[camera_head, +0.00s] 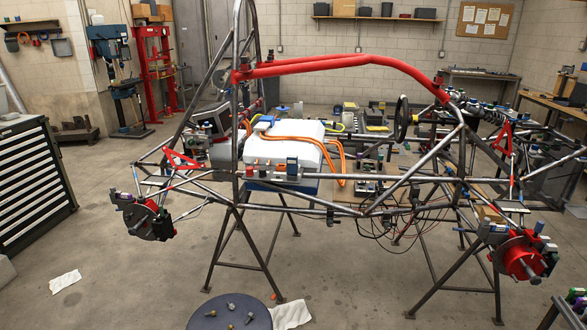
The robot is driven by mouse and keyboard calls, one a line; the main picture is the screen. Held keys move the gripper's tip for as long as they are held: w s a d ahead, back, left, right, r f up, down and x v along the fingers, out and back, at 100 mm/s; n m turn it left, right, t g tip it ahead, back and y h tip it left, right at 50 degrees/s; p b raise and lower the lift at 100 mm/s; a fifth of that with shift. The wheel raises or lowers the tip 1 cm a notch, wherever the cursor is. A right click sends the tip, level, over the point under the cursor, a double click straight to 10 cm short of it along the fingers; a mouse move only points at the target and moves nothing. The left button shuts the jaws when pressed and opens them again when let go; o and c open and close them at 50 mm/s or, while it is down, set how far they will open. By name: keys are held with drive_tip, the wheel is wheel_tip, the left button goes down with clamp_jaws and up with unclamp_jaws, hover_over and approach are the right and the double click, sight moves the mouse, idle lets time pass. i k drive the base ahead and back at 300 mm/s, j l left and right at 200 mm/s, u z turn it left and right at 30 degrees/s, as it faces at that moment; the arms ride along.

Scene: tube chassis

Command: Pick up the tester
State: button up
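I cannot tell for certain which object is the tester. A small blue-and-dark box (292,165) sits at the front side of the white battery box (285,146) in the tube chassis (350,198); it may be the tester, but it is too small to tell. A blue piece (265,122) lies on top of the white box, near orange cables (338,160). A small yellow item (377,128) lies farther back, beyond the steering wheel's left side. My gripper is not in view.
The chassis rests on dark metal stands (250,255). A round dark stool top (229,314) with several small metal parts stands at the bottom, beside a white cloth (291,314). A drawer cabinet (32,185) is at left. Grey floor (130,265) is open at front left.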

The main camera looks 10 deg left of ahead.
sight(292, 160)
drive_tip(key=l+u, duration=0.35)
drive_tip(key=l, duration=0.15)
drive_tip(key=i+l+u, duration=0.1)
drive_tip(key=l+u, duration=0.2)
drive_tip(key=l, duration=0.25)
drive_tip(key=l+u, duration=0.35)
drive_tip(key=l, duration=0.15)
drive_tip(key=i+l+u, duration=0.3)
drive_tip(key=i+l, duration=0.3)
drive_tip(key=i, duration=0.3)
drive_tip(key=i+l+u, duration=0.3)
drive_tip(key=i+l, duration=0.55)
drive_tip(key=i+l+u, duration=0.25)
drive_tip(key=i+l, duration=0.5)
drive_tip(key=l, duration=0.25)
